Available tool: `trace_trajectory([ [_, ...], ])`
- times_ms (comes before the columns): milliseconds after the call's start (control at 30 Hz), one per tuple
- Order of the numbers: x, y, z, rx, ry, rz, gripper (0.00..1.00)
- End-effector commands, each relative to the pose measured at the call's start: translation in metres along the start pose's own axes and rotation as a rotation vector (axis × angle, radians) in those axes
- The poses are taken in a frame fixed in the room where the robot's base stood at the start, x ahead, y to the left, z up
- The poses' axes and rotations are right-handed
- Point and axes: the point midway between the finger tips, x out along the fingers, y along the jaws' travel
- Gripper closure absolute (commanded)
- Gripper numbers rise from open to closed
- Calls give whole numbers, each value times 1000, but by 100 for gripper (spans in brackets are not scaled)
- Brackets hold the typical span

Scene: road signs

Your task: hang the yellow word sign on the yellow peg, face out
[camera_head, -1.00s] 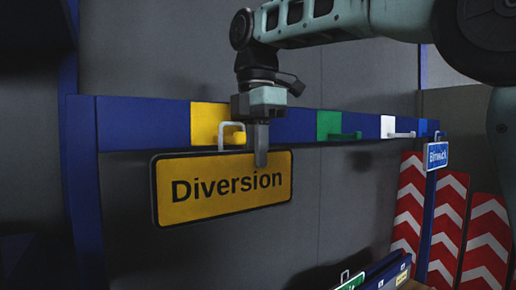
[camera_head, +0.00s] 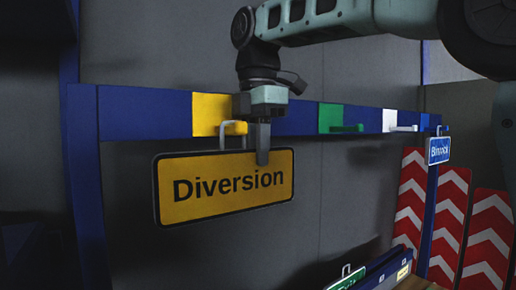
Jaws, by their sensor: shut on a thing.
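The yellow word sign (camera_head: 225,203) reads "Diversion" in black, with a black border. It hangs upright with its face towards the camera, just below the blue rail. Its wire loop (camera_head: 221,137) rises from its top edge at the yellow peg (camera_head: 237,128), with the peg's end showing at the loop's top bar. I cannot tell whether the bar rests on the peg. The peg stands out beside a yellow patch (camera_head: 211,113) on the rail. My gripper (camera_head: 263,158) points down, shut on the sign's top edge, right of the loop.
The blue rail (camera_head: 145,113) also carries an empty green peg (camera_head: 347,128) and an empty white peg (camera_head: 404,128). A blue sign (camera_head: 438,150) hangs at its right end. Red and white chevron boards (camera_head: 449,222) stand at right. A green sign (camera_head: 347,279) shows below.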

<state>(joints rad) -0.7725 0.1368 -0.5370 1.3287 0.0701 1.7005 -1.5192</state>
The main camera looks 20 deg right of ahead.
Motion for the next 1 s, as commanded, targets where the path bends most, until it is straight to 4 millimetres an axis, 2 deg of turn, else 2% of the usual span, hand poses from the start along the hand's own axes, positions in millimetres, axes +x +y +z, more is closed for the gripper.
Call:
trace_trajectory([
  [67,2,0,0,0,0,1,100],
  [100,1,0,0,0,0,1,77],
  [167,1,0,0,0,0,1,61],
  [567,-3,0,0,1,0,1,60],
  [733,-24,1,0,2,0,4,60],
  [1000,-71,1,1,3,-1,4,60],
])
